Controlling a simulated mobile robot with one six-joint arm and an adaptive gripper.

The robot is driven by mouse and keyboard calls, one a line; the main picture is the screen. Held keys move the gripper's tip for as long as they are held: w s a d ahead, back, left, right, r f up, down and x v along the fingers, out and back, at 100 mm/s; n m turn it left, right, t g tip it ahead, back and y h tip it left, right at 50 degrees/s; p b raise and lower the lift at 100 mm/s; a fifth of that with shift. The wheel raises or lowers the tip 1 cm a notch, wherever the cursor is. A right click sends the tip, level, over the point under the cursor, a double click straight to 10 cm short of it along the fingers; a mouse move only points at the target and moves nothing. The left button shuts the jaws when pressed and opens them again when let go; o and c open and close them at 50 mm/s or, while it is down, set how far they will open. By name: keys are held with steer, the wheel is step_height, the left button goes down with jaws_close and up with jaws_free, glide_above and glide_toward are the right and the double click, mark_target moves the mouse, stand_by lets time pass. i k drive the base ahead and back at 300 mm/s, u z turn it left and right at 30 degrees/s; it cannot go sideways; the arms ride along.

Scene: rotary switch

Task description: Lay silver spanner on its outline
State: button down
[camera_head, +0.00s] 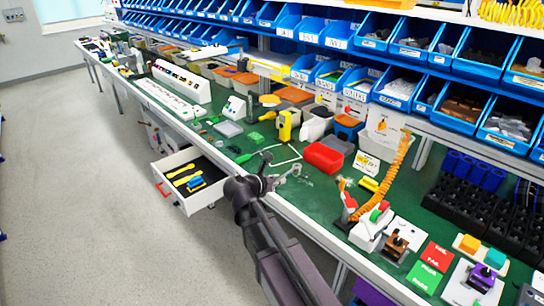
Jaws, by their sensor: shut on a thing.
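My gripper (278,181) is over the green bench top, near its front edge. It is small and dark in this view, and the fingers are hard to make out. A small grey, shiny piece shows at its right end, which looks like part of the silver spanner (294,172); the rest is hidden or too small to tell. Thin white lines (296,152) are marked on the green surface just beyond the gripper. I cannot tell whether they are the spanner's outline.
An open white drawer (165,187) with yellow and blue items juts out left of my arm. An orange coiled cable (388,182) rises at right.

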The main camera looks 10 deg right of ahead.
mark_target(181, 171)
steer(key=u, duration=0.05)
steer(key=i, duration=1)
steer(key=z, duration=0.05)
